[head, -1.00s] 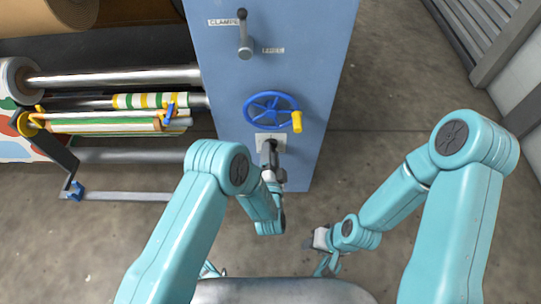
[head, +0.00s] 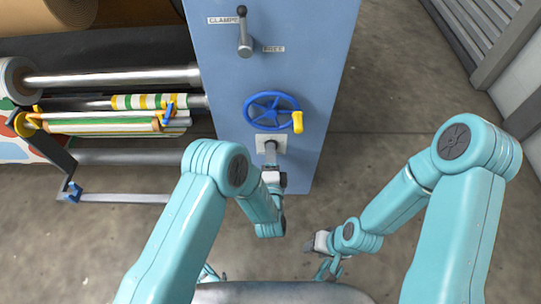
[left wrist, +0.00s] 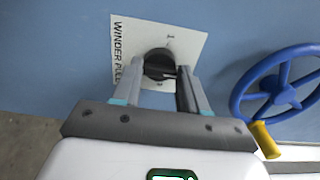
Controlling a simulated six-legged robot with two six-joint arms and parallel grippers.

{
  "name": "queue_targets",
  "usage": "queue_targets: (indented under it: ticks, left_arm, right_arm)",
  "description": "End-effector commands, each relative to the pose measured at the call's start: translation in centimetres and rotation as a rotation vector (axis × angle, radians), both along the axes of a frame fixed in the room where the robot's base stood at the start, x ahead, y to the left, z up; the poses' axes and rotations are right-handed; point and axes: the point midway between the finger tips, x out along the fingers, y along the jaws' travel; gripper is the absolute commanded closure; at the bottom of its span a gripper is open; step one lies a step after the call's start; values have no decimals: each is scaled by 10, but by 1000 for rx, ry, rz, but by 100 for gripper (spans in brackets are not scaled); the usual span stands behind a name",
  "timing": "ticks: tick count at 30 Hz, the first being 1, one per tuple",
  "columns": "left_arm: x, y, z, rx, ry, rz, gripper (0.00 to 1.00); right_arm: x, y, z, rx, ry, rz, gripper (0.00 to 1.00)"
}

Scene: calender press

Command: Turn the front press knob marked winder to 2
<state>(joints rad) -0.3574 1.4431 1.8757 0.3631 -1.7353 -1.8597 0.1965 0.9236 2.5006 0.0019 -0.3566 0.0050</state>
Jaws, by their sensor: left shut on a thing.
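The winder knob (left wrist: 158,62) is dark and round, on a white plate (left wrist: 188,44) lettered "WINDER PULL..." in the left wrist view; the rest of the lettering is hidden. The plate also shows in the head view (head: 262,140), on the blue press front below the handwheel. My left gripper (left wrist: 163,75) is shut on the knob, with a finger on each side; in the head view it reaches the plate (head: 270,152). The knob's pointer cannot be made out. My right gripper (head: 318,241) hangs low, away from the press, its jaws too small to read.
A blue handwheel (head: 272,110) with a yellow handle (head: 297,122) sits just above the knob plate. A clamp lever (head: 244,35) is higher on the blue press panel (head: 325,60). Rollers (head: 115,76) lie to the left. Bare floor (head: 390,110) is free on the right.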

Motion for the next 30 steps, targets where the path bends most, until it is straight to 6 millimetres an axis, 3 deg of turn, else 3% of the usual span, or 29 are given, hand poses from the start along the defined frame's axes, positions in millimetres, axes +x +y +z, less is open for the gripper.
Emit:
queue_targets:
  ticks: [9,10,12,30]
  left_arm:
    - [2,0,3,-3,-8,1,88]
    - [2,0,3,-4,-8,1,51]
    - [2,0,3,-4,-7,1,31]
    - [2,0,0,-2,-3,0,31]
  right_arm:
    - [0,0,0,0,0,0,57]
    - [0,0,0,0,0,0,57]
    - [0,0,0,0,0,0,57]
    - [0,0,-3,0,-1,-1,57]
